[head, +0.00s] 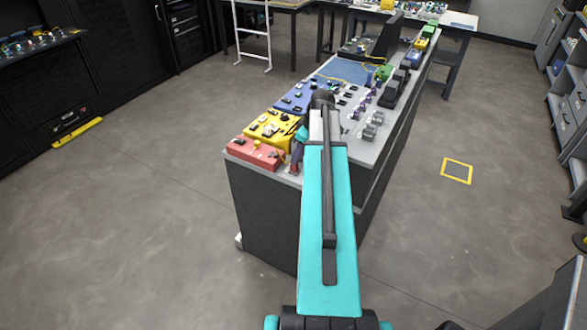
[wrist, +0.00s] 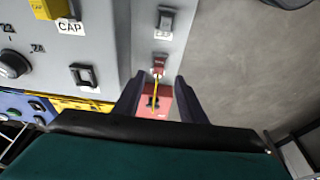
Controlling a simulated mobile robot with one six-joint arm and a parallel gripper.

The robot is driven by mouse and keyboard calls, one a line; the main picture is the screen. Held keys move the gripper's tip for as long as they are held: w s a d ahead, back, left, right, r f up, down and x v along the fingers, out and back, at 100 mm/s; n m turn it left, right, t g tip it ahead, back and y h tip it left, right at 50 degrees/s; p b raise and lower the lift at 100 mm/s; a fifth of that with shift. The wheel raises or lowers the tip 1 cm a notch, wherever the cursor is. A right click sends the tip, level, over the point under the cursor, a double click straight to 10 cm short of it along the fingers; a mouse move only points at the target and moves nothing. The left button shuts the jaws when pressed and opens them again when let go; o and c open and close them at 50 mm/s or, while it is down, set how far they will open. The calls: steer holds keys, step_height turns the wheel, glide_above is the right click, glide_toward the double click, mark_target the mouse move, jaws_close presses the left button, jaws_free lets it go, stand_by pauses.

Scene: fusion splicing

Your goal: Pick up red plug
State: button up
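In the wrist view my gripper (wrist: 159,84) is open, its two dark fingers apart. A small red plug-like piece (wrist: 159,64) lies on the grey console top (wrist: 195,50), just past the fingertips and roughly in line with the gap. A yellow cord runs from it back between the fingers to a red block (wrist: 156,102) with a dark fitting. I see no contact between the fingers and either red piece. In the head view my teal arm hides most of the gripper and the plug area; a red panel (head: 255,153) shows at the console's near left corner.
Beside the red panel stand a yellow panel (head: 270,128) and a blue panel (head: 297,98) with switches. Grey and purple fittings line the console's right side. A grey switch (wrist: 166,22) stands just beyond the plug. The floor right of the console is open.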

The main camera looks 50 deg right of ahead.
steer(key=shift+f, duration=0.1)
stand_by(0.3)
steer(key=shift+p+x, duration=0.85)
steer(key=shift+x, duration=0.3)
steer(key=shift+p+x, duration=0.35)
steer(key=shift+x, duration=1)
steer(key=shift+w+d, duration=0.1)
jaws_close()
steer(key=shift+r, duration=0.25)
step_height(320, 180, up, 10)
steer(key=b, duration=0.3)
steer(key=shift+f, duration=0.2)
